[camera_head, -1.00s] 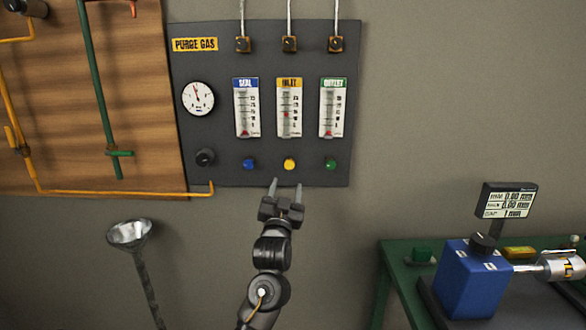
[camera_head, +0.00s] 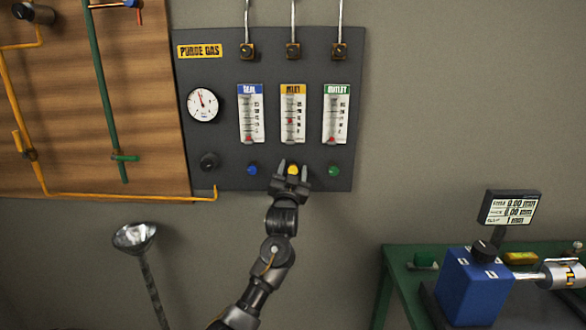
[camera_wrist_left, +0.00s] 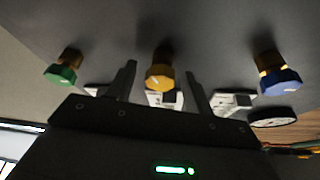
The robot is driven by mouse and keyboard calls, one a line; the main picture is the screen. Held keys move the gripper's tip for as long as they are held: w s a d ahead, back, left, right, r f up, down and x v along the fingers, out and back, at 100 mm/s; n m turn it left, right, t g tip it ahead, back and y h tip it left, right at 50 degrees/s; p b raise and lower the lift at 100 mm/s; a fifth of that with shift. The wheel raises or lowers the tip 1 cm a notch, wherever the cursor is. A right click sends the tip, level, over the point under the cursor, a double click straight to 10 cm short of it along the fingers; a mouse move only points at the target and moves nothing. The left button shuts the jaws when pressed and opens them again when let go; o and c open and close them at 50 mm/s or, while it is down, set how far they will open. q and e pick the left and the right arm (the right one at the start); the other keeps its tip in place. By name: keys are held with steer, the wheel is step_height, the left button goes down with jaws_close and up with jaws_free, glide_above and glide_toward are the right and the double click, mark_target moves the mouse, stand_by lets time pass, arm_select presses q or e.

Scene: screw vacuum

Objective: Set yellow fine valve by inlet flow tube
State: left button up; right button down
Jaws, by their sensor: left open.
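The yellow valve knob (camera_head: 293,169) is on the dark purge gas panel (camera_head: 222,78), below the inlet flow tube (camera_head: 293,113). The inlet tube's red float sits around mid-height. My left gripper (camera_head: 293,167) is open, with one finger on each side of the yellow knob in the head view. In the left wrist view the yellow knob (camera_wrist_left: 160,75) shows between the two open fingers (camera_wrist_left: 160,82); I cannot tell whether either finger touches it. My right gripper is in neither view.
The blue knob (camera_head: 252,169) and green knob (camera_head: 333,170) flank the yellow one closely. A black knob (camera_head: 209,161) and a round gauge (camera_head: 203,104) are further left. A green bench (camera_head: 398,270) with a blue pump (camera_head: 472,285) is at lower right.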

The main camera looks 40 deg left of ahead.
arm_select(q)
steer(key=shift+w+r, duration=0.1)
steer(key=shift+w, duration=0.05)
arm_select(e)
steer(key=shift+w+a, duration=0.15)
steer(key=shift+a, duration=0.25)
arm_select(q)
steer(key=shift+c, duration=0.2)
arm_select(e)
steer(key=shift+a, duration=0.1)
arm_select(q)
steer(key=c, duration=0.9)
steer(key=shift+n+y, duration=0.3)
steer(key=shift+n, duration=0.5)
steer(key=shift+c, duration=0.2)
steer(key=n+g+y, duration=0.1)
steer(key=n, duration=0.2)
steer(key=shift+a, duration=0.1)
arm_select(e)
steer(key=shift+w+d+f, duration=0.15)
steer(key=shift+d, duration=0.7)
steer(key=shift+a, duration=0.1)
arm_select(q)
steer(key=o, duration=1)
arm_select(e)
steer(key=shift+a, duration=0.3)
